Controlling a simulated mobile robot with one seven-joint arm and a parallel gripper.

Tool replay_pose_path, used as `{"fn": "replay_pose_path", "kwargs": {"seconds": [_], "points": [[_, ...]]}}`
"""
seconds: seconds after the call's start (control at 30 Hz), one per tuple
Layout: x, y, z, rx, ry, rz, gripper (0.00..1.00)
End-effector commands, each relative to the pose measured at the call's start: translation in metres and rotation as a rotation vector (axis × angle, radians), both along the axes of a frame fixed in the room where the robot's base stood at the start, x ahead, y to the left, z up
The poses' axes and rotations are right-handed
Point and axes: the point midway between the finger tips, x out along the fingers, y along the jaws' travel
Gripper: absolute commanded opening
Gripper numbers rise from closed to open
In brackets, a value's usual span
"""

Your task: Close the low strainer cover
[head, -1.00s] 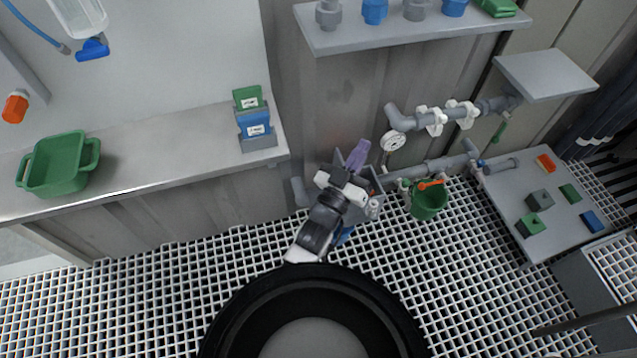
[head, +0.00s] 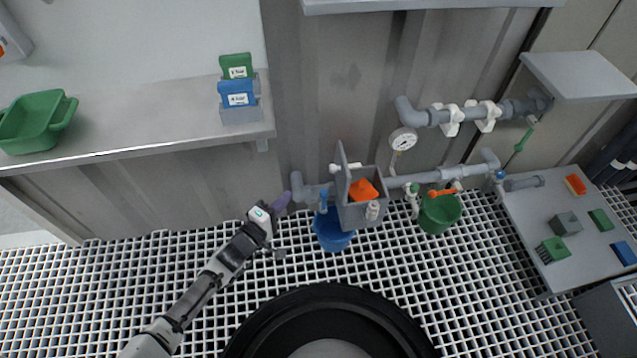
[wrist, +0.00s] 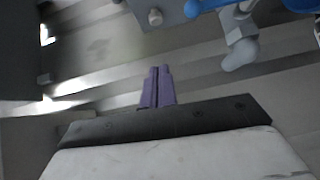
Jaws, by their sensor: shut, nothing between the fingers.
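The low strainer is a grey open-topped box (head: 357,214) on the low pipe run, with an orange piece (head: 362,190) inside. Its grey cover (head: 342,168) stands upright along the box's left side, so the strainer is open. My gripper (head: 283,201), with purple fingers, is left of the box and apart from it, near the wall. The fingers also show in the wrist view (wrist: 157,87), side by side and shut, with nothing between them. A blue valve handle and a grey pipe fitting (wrist: 240,45) show at the wrist view's upper right.
A blue bucket (head: 333,232) hangs or stands below left of the strainer, and a green bucket (head: 439,214) is to its right. A gauge (head: 403,140) and pipes are above right. A counter (head: 160,130) juts out at upper left.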

Motion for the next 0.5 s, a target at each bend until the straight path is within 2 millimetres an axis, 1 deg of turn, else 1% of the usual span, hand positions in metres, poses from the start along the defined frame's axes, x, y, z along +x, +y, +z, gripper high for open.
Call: {"fn": "replay_pose_path", "kwargs": {"seconds": [0.17,0.5], "points": [[0.018,-0.013,0.0,-0.001,-0.004,-0.003,0.0],[0.08,-0.05,-0.003,0.0,-0.003,-0.004,0.0]]}}
